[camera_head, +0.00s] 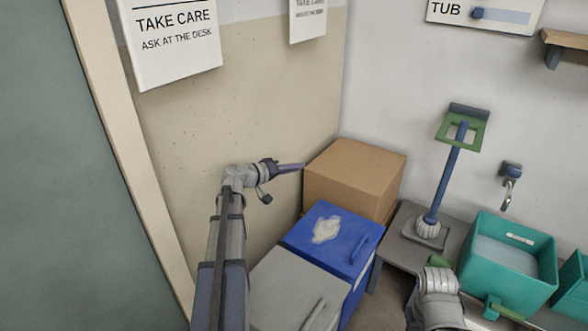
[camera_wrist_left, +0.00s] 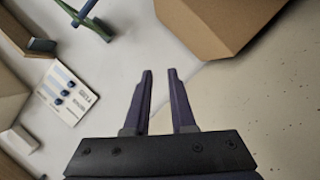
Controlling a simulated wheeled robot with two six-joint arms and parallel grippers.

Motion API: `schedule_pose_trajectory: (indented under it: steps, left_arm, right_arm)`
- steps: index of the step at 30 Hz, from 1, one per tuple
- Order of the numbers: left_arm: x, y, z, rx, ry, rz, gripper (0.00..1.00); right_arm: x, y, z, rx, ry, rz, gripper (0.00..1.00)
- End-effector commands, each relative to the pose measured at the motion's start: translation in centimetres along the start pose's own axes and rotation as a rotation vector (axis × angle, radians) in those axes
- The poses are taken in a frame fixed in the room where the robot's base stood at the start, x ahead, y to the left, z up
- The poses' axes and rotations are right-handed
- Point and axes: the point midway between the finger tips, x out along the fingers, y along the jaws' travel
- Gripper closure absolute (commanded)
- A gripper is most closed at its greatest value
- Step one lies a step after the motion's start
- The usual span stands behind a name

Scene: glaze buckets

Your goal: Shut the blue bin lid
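The blue bin (camera_head: 358,285) stands on the floor in front of a cardboard box. Its blue lid (camera_head: 330,239) lies flat over the top and looks shut, with a whitish patch on it and a blue handle (camera_head: 360,250) near its right edge. My left gripper (camera_head: 292,167) is above and behind the lid, beside the box, apart from the bin. In the left wrist view its two purple fingers (camera_wrist_left: 160,75) stand apart with nothing between them. The blue bin is not seen in that view. Part of my right arm shows at the bottom right; its fingers cannot be made out.
A grey-lidded bin (camera_head: 290,291) stands to the left of the blue one. The cardboard box (camera_head: 352,176) is behind it, against the wall. To the right, a bench (camera_head: 400,250) carries a blue-and-green stand (camera_head: 444,175). A teal tub (camera_head: 508,289) stands further right.

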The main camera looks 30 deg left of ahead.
Motion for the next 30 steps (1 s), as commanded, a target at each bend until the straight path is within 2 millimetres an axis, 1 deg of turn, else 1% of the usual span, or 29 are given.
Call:
schedule_pose_trajectory:
  steps: [1,5,6,30]
  left_arm:
    - [-0.02,0.00,0.02,0.000,0.000,0.000,0.84]
    - [-0.04,0.00,0.03,0.000,0.000,0.000,0.98]
    - [-0.05,0.00,0.03,0.001,0.000,0.000,1.00]
    - [-0.07,0.00,0.04,0.001,0.000,0.000,1.00]
  right_arm:
    - [0.00,0.00,0.00,0.000,0.000,0.000,0.50]
    - [0.00,0.00,0.00,0.000,0.000,0.000,0.50]
    - [0.00,0.00,0.00,0.000,0.000,0.000,0.50]
    - [0.00,0.00,0.00,0.000,0.000,0.000,0.50]
